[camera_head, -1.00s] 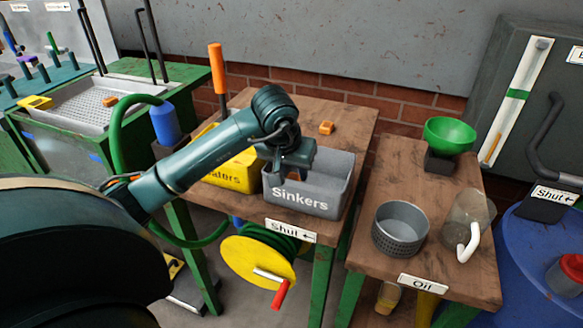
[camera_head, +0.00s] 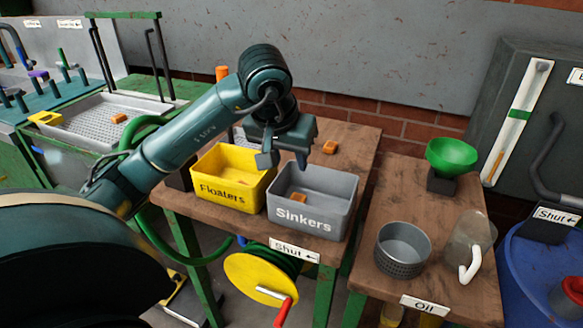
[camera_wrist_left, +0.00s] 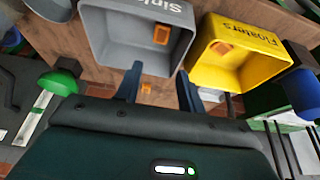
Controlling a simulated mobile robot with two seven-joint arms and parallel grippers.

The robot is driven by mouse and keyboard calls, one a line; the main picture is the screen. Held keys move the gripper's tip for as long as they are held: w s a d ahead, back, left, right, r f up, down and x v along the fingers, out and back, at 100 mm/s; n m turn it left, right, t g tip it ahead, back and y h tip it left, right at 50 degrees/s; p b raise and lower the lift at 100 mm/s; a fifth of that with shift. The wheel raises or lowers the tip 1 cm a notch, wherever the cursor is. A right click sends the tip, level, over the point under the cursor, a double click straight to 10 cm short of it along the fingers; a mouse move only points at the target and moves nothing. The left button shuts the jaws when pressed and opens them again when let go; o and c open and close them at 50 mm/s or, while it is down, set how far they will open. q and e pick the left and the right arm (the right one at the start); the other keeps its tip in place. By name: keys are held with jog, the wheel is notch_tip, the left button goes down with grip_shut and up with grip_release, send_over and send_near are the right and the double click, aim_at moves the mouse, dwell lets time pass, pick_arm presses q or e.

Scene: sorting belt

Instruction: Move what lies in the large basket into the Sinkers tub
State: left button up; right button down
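The grey Sinkers tub (camera_head: 325,219) stands on the wooden table, with an orange block (camera_head: 299,198) lying inside. In the left wrist view the tub (camera_wrist_left: 112,45) and that block (camera_wrist_left: 161,34) show too. A wide grey perforated basket (camera_head: 75,133), which looks like the large basket, is at the left on a green stand; another orange block (camera_head: 119,118) lies in it. My left gripper (camera_head: 284,163) is above the back of the tubs, its fingers apart and empty; the fingers (camera_wrist_left: 158,90) also show apart in the left wrist view. My right gripper is not in view.
The yellow Floaters tub (camera_head: 222,194) stands left of the Sinkers tub. A third orange block (camera_head: 330,147) lies on the table behind.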

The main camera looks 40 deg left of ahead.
pick_arm(q)
jog(key=s+d+f+n+g+h, duration=0.25)
jog(key=s+d+h, duration=0.2)
jog(key=d, duration=0.55)
jog(key=s+d+f+n+g+h, duration=0.1)
jog(key=s+d+f+g+h, duration=0.15)
jog(key=d+h, duration=0.5)
jog(key=s+d+r+n+t+h, duration=0.3)
jog(key=d+r+n+t+h, duration=0.45)
jog(key=n, duration=0.95)
jog(key=w+a+f+n+t+y, duration=0.3)
jog(key=f+n+t+y, duration=0.25)
jog(key=n, duration=1.05)
jog(key=w+a+f+n+t+y, duration=0.2)
jog(key=a+f+n+t+y, duration=0.3)
jog(key=n, duration=1.2)
jog(key=s+f+n+g+y, duration=0.1)
jog(key=s+f+n+g, duration=0.2)
jog(key=f+n, duration=0.4)
jog(key=s+d+f+n+g+y, duration=0.1)
jog(key=s+f+n, duration=0.4)
jog(key=f, duration=0.5)
jog(key=shift+s+d+n+g+y, duration=0.25)
jog(key=shift+n+g+y, duration=0.35)
jog(key=shift+n+g, duration=0.3)
